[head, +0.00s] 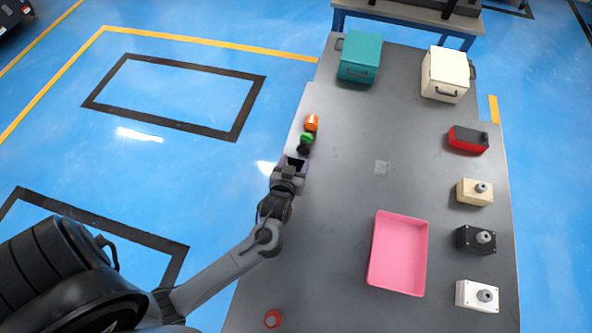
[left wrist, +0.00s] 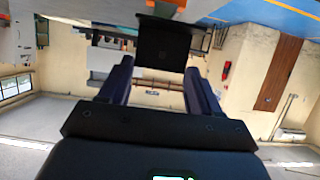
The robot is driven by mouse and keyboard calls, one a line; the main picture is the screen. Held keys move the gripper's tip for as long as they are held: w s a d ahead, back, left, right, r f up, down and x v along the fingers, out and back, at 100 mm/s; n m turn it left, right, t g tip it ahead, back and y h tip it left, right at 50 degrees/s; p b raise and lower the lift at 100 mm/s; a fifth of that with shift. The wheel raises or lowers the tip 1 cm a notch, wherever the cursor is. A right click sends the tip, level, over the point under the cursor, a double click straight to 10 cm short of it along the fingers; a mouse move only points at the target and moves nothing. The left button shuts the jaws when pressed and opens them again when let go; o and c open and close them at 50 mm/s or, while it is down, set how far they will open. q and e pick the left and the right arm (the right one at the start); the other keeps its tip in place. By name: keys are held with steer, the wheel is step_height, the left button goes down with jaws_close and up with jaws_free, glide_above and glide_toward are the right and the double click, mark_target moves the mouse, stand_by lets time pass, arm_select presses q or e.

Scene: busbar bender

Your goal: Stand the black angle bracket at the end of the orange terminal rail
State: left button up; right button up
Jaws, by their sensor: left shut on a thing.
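My left gripper (head: 293,165) is shut on the black angle bracket (left wrist: 163,47), whose dark square face shows between the two fingers in the left wrist view. In the head view the bracket is a small dark shape, largely hidden by the gripper. The orange terminal rail (head: 311,122) lies at the table's left edge, with a green piece (head: 307,138) and a black piece (head: 303,148) in line toward my gripper. The gripper is close to the near end of this row; whether the bracket touches it I cannot tell. My right gripper is not in view.
A pink tray (head: 372,274) lies on the grey table (head: 345,180). A teal box (head: 358,58) and a cream box (head: 444,75) stand at the back. A red box (head: 467,139) and several knobbed boxes line the right side. The table's middle is mostly clear.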

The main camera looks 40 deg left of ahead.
mark_target(298, 166)
arm_select(q)
steer(key=shift+w+d+f, duration=0.15)
steer(key=shift+d+f, duration=0.05)
steer(key=shift+f, duration=1.95)
steer(key=shift+f+b, duration=0.1)
steer(key=shift+b, duration=0.2)
steer(key=o, duration=1.1)
